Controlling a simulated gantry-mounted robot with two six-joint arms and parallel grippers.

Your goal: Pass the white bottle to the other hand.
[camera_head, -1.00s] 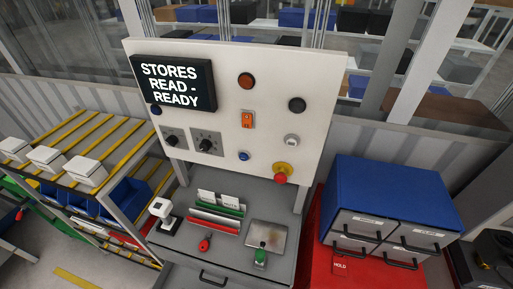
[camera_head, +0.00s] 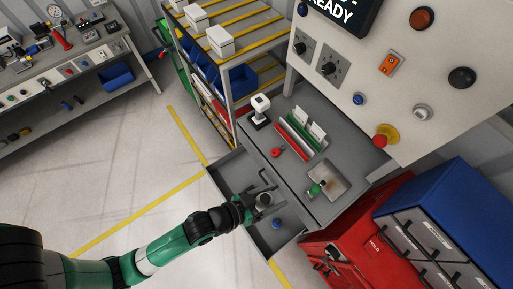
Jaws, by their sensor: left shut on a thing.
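My left gripper (camera_head: 250,208) reaches in from the lower left over the open grey drawer (camera_head: 228,176). My right gripper is not in view.
A small blue object (camera_head: 277,223) lies in the drawer near the bottle. The grey desk (camera_head: 258,143) stands above it with a tilted panel (camera_head: 440,110) behind. A red cabinet (camera_head: 345,235) is close on the right. Open floor (camera_head: 120,160) lies left.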

